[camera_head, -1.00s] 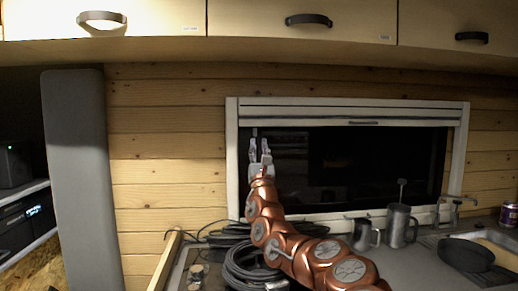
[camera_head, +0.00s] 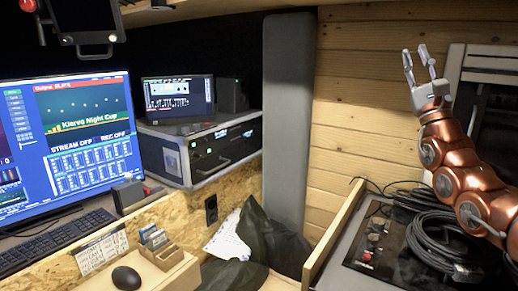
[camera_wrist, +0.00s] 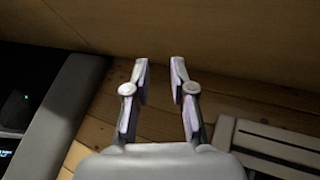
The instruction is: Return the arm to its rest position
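My gripper (camera_head: 418,67) is raised at the upper right of the head view, in front of the wood-plank wall. Its two fingers stand apart and point upward. In the wrist view my gripper (camera_wrist: 160,72) is open, with nothing between its fingers. My copper-coloured arm reaches up to it from the lower right, above the counter.
Coiled black cables (camera_head: 437,240) lie on the counter below my arm. A grey upright panel (camera_head: 287,120) stands left of the gripper. At the left are a large monitor (camera_head: 75,130), a rack case (camera_head: 215,150) and a mouse (camera_head: 126,278). The window frame (camera_wrist: 285,145) is close at right.

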